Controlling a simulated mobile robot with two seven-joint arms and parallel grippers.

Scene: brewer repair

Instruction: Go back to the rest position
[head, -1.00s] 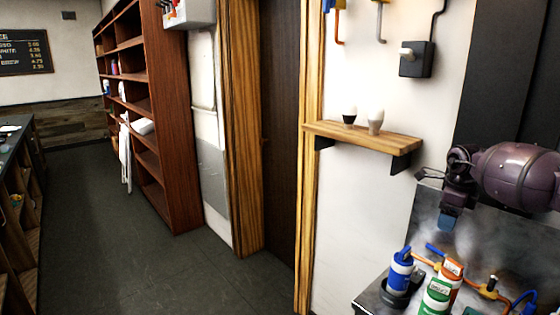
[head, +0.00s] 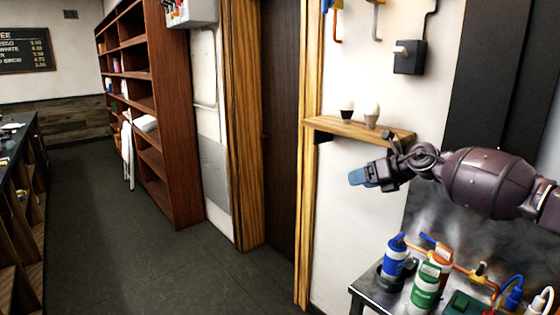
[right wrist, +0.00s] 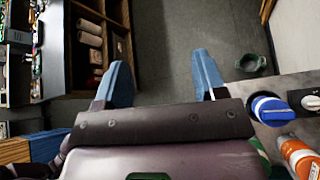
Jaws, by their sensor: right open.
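My right gripper (head: 358,177) is at the end of my purple arm, which comes in from the right in the head view. It hangs in the air above the workbench (head: 365,292) and in front of the wooden wall shelf (head: 345,127). In the right wrist view its two blue fingers (right wrist: 162,82) stand wide apart with nothing between them, over dark floor. My left gripper is not in the head view.
A tall brown bookcase (head: 175,130) stands at the left; the floor aisle (head: 100,230) is clear.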

